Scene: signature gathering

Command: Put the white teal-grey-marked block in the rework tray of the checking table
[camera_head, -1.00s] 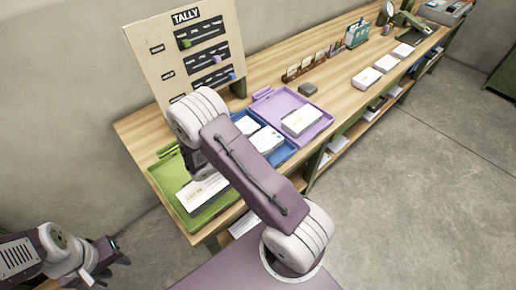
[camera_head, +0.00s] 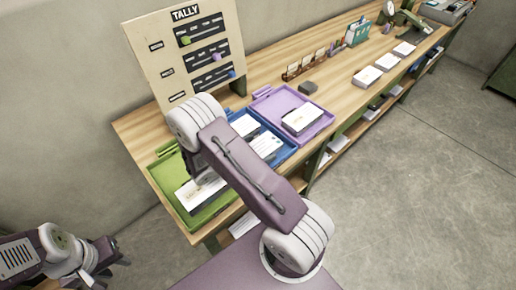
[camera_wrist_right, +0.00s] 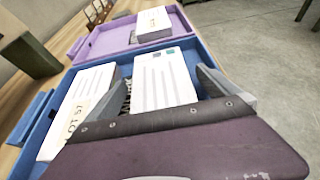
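The white block with teal and grey marks (camera_wrist_right: 163,80) lies in the blue tray (camera_wrist_right: 197,55) in the right wrist view, the marks at its far edge. It also shows in the head view (camera_head: 266,145). My right gripper (camera_wrist_right: 165,92) is around this block, one finger on each side, and looks open; a narrow gap shows by the right finger. Its fingers are hidden in the head view. My left gripper (camera_head: 106,262) is at the lower left of the head view, away from the table; its opening is unclear. I cannot read which tray is the rework one.
Another white block (camera_wrist_right: 80,100), lettered, lies left in the blue tray. A purple tray (camera_head: 268,103) holds a white block (camera_head: 302,118). A green tray (camera_head: 172,174) holds another (camera_head: 198,189). The tally board (camera_head: 150,55) stands behind. Several block stacks lie farther right.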

